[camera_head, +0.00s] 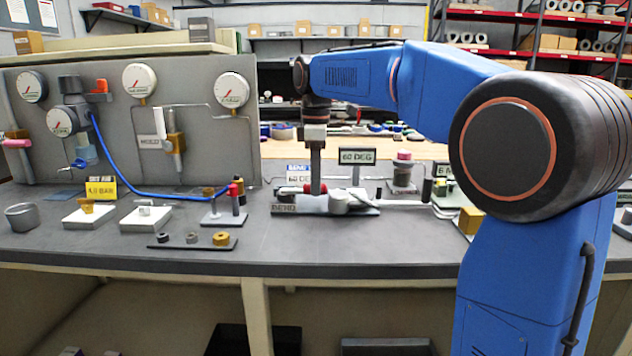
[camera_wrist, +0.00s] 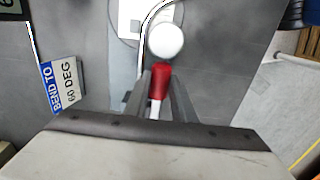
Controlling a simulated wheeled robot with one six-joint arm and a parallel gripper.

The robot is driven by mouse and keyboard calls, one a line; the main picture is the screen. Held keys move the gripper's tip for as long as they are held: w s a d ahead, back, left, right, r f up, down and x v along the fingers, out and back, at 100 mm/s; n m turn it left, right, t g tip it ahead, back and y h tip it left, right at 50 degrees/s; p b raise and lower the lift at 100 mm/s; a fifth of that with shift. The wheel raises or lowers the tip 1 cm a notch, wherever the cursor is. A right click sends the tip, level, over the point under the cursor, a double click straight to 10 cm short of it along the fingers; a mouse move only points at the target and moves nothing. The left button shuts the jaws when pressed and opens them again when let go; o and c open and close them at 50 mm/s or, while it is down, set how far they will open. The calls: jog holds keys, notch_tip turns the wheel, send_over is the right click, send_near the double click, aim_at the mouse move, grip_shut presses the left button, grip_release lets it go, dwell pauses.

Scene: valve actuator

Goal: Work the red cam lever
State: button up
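The red cam lever (camera_head: 296,189) is a short red grip low over the bench, left of a white round post on a grey bender base (camera_head: 365,211). My gripper (camera_head: 316,190) points straight down at the lever, with a fingertip in front of part of the red grip. In the wrist view the red grip (camera_wrist: 159,80) lies between the two grey fingers of my gripper (camera_wrist: 160,88), just below the white round post (camera_wrist: 166,41). Its pale stem runs back between the fingers. The fingers are close on both sides, but I cannot tell whether they touch it.
A "60 DEG" sign (camera_head: 357,156) stands behind the lever, and a "BEND TO 60 DEG" sign (camera_wrist: 62,86) is left in the wrist view. A bent tube (camera_head: 405,203) runs right from the bender. A gauge panel (camera_head: 125,125) and small stands are at left. The front bench strip is clear.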

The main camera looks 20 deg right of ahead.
jog(key=shift+s, duration=0.1)
grip_shut()
jog(key=shift+s+a+m, duration=0.35)
jog(key=shift+s+m, duration=0.35)
jog(key=shift+m, duration=0.4)
jog(key=m, duration=0.1)
jog(key=s+a+m, duration=0.1)
jog(key=shift+s+m, duration=0.25)
jog(key=shift+m, duration=0.15)
jog(key=s+a+m, duration=0.1)
jog(key=m, duration=0.1)
jog(key=s+a+m, duration=0.1)
jog(key=m, duration=0.1)
jog(key=shift+a+m, duration=0.3)
jog(key=shift+a, duration=0.1)
jog(key=a+m, duration=0.2)
jog(key=m, duration=0.1)
jog(key=a+m, duration=0.1)
jog(key=shift+s, duration=0.3)
jog(key=shift+w+a+m, duration=0.1)
jog(key=shift+a+m, duration=0.5)
jog(key=shift+m, duration=0.35)
jog(key=shift+w+a+m, duration=0.1)
jog(key=shift+a+m, duration=0.5)
jog(key=shift+m, duration=0.35)
